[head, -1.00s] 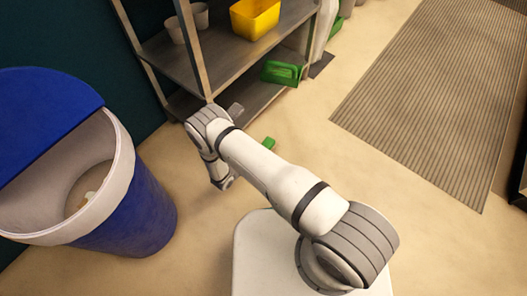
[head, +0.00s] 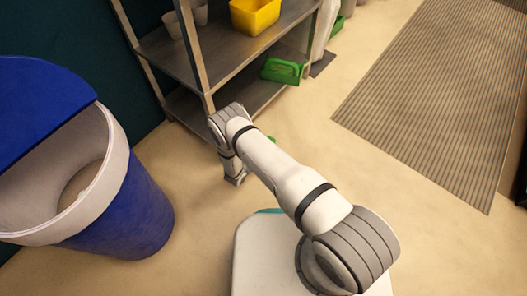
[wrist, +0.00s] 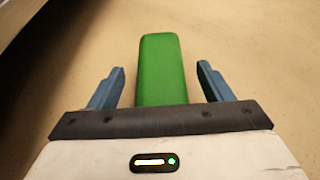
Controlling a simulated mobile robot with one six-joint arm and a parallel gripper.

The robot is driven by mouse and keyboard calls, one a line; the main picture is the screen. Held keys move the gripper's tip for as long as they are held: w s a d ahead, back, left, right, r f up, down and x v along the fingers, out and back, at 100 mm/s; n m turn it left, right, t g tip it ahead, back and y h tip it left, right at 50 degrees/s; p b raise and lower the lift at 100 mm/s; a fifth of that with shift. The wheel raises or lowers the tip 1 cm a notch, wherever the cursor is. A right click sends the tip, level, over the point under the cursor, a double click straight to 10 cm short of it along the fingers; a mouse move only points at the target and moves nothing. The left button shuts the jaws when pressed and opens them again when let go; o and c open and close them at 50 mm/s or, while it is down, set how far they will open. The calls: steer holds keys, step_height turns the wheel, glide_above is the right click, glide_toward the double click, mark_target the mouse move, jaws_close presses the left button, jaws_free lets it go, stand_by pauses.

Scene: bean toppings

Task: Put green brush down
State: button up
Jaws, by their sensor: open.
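The green brush (wrist: 161,62) is in the middle of the wrist view, a plain green block lying on the beige floor as far as I can tell. My gripper (wrist: 160,72) is open, with a blue finger on each side of the brush. A gap shows between each finger and the brush. In the head view only a small green bit of the brush (head: 272,140) shows past my arm. My gripper is largely hidden below my wrist there.
A blue bin (head: 140,215) stands left. A ribbed mat (head: 430,100) lies right on open floor.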

steer(key=shift+r, duration=0.1)
steer(key=c, duration=1.2)
